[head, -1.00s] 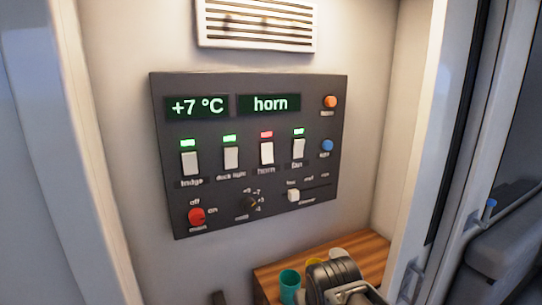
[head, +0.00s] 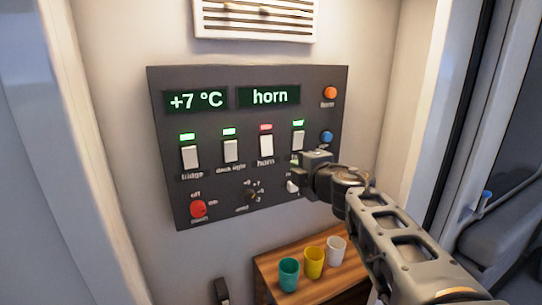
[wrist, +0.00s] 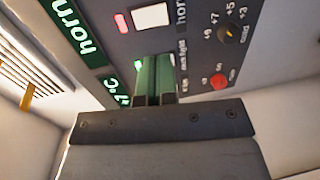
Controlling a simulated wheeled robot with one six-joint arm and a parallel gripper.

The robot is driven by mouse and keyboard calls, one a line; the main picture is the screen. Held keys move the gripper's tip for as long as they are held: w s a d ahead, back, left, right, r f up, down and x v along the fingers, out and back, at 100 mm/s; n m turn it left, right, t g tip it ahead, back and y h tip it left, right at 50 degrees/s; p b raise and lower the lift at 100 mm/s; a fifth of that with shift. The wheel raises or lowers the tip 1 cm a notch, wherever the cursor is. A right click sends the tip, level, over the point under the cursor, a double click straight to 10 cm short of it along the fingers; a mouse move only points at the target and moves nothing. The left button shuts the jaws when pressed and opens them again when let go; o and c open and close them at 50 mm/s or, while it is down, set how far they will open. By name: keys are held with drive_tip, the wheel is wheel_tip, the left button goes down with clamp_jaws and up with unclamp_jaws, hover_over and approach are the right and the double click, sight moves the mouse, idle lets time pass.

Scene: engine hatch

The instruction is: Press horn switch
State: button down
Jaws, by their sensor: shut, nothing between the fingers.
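The horn switch (head: 266,146) is a white rocker on the dark control panel, third in a row, with a red lamp (head: 265,127) above it. In the wrist view the horn switch (wrist: 150,17) shows at the top, beyond the fingertips, with its red lamp (wrist: 121,22) lit. My gripper (head: 301,158) is right of the horn switch in the head view, overlapping the lower part of the fan switch (head: 298,137). In the wrist view my gripper (wrist: 155,62) is shut and empty. Contact with the panel cannot be told.
The fridge switch (head: 190,157) and deck light switch (head: 231,150) have green lamps. A horn display (head: 269,96), orange button (head: 330,92), blue button (head: 326,138) and red knob (head: 197,209) share the panel. Cups (head: 313,262) stand on a wooden shelf (head: 266,282) below.

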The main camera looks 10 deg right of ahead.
sight(268, 153)
drive_tip(key=shift+s+a+f+y, duration=0.1)
drive_tip(key=shift+a+y, duration=0.2)
drive_tip(key=shift+a, duration=0.05)
drive_tip(key=x, duration=1.4)
drive_tip(key=shift+b, duration=0.35)
